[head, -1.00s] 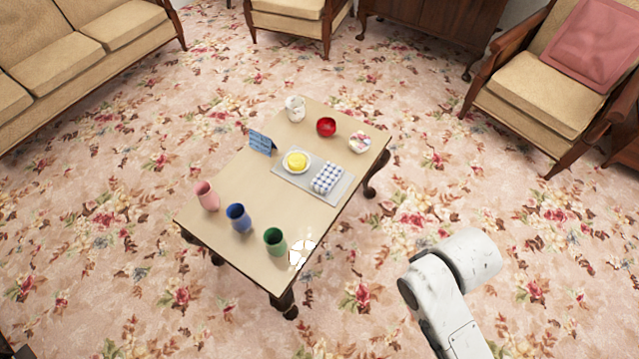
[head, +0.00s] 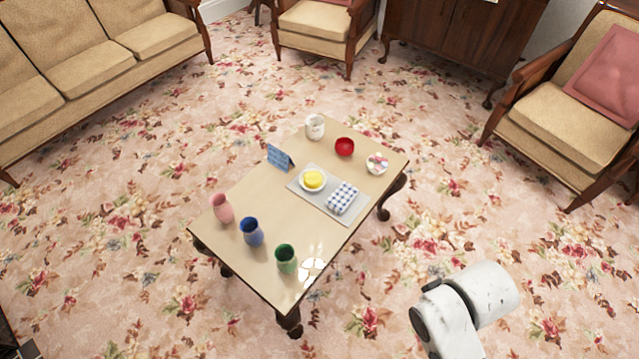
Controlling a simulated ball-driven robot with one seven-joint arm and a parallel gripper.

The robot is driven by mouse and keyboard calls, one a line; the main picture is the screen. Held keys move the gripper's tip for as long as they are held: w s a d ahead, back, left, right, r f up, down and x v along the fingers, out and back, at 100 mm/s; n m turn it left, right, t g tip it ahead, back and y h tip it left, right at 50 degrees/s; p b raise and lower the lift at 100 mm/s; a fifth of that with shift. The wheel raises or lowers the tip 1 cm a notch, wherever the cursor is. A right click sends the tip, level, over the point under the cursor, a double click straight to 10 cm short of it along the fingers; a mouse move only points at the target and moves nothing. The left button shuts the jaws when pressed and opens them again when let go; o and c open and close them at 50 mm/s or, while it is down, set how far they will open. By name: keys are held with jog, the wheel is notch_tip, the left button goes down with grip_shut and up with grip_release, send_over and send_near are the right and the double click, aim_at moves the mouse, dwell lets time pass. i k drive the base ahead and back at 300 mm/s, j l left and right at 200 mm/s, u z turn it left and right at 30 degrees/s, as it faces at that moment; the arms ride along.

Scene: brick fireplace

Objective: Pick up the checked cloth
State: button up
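The checked cloth (head: 342,198) is a folded blue-and-white bundle. It lies on the right part of a grey mat (head: 312,203) on the wooden coffee table (head: 250,270). A white plate with a yellow item (head: 313,180) sits beside it on the same mat. Part of my white arm shows at the lower right, over the carpet and apart from the table. My gripper is outside the frame.
A pink cup (head: 221,208), a blue cup (head: 251,231) and a green cup (head: 286,259) line the near left side. A blue card (head: 279,157), white mug (head: 315,126), red bowl (head: 344,147) and small bowl (head: 377,164) stand farther back. Carpet around the table is clear.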

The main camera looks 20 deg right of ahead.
aim_at(345, 194)
jog(key=i+z, duration=0.25)
jog(key=i, duration=0.75)
